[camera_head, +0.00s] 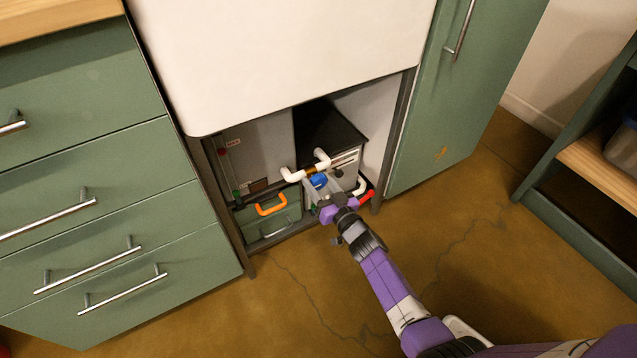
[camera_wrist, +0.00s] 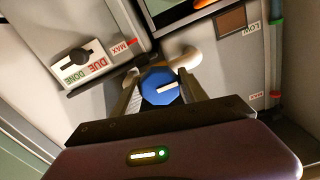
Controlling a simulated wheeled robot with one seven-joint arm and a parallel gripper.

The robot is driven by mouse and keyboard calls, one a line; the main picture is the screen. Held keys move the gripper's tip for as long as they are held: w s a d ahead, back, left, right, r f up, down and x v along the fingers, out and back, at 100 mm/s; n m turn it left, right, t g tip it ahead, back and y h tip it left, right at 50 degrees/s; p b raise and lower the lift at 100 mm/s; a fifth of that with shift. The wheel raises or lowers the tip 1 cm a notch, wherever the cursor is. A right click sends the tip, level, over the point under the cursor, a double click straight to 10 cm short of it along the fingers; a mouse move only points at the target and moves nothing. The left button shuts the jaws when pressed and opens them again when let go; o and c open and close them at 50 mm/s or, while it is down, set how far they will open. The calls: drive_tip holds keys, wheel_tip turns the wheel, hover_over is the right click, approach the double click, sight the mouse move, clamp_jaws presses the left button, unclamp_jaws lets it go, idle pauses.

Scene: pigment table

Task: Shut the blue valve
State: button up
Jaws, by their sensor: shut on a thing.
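The blue valve (camera_wrist: 160,87) is a blue many-sided knob with a white bar across its face. It sits beside white pipe inside the open bay under the white panel. In the head view the blue valve (camera_head: 319,180) shows small, just beyond my gripper (camera_head: 324,196). In the wrist view my gripper (camera_wrist: 161,96) has one finger on each side of the knob and is shut on it. The white bar points slightly up to the right in that view.
A dark-topped box (camera_head: 330,135) and white pipes (camera_head: 293,174) are close around the valve. A green case with an orange handle (camera_head: 271,205) stands to the left. The wrist view shows a black switch on a DUE/DONE plate (camera_wrist: 82,58). Cabinets flank the bay; the floor in front is clear.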

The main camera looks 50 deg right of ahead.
drive_tip(key=shift+m+p, duration=0.3)
drive_tip(key=shift+p, duration=0.05)
drive_tip(key=m+p, duration=0.2)
drive_tip(key=shift+r+m, duration=0.15)
drive_tip(key=shift+m, duration=0.25)
drive_tip(key=m+p, duration=0.2)
drive_tip(key=m, duration=0.3)
drive_tip(key=shift+p, duration=0.3)
drive_tip(key=m+p, duration=0.1)
drive_tip(key=m, duration=0.4)
drive_tip(key=shift+m+p, duration=0.4)
drive_tip(key=shift+m, duration=1.9)
drive_tip(key=o, duration=1.3)
